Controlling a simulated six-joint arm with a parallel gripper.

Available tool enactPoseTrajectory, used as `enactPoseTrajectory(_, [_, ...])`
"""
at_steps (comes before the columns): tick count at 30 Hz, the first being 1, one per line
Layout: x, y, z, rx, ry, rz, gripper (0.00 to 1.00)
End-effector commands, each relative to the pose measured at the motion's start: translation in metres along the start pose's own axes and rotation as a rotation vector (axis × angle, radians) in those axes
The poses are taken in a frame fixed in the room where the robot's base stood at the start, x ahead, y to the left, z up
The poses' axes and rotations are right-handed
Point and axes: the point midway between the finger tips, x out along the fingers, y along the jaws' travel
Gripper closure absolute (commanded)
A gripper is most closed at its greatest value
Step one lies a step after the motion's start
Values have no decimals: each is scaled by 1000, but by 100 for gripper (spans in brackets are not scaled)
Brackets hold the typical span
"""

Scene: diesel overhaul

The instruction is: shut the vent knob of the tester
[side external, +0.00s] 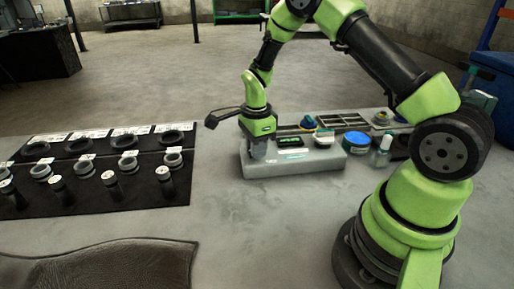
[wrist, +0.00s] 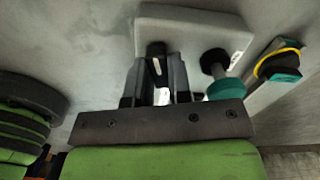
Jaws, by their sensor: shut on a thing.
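The tester is a pale grey block (side external: 295,168) in the middle of the side view, with a dark display showing green digits (side external: 289,141) on top. It also shows in the wrist view (wrist: 190,22). My gripper (side external: 262,150) points down at the tester's left end. In the wrist view my gripper's two dark fingers (wrist: 160,70) stand on either side of a black knob (wrist: 156,49) with a white mark, and are shut on it. The knob is hidden by the gripper in the side view. Its turn position is not clear.
A black knob with a teal handle (wrist: 220,84) stands to the right of my fingers. A black mat (side external: 100,205) with several rings and cylindrical parts lies left.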

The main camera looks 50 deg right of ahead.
Motion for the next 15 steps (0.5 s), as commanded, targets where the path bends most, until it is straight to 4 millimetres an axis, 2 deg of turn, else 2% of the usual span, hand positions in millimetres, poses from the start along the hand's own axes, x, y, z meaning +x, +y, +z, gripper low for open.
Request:
enactPoseTrajectory(4, [0, 0, 0, -148, 0, -1, 100])
enactPoseTrajectory(15, [0, 0, 0, -213, 0, -1, 100])
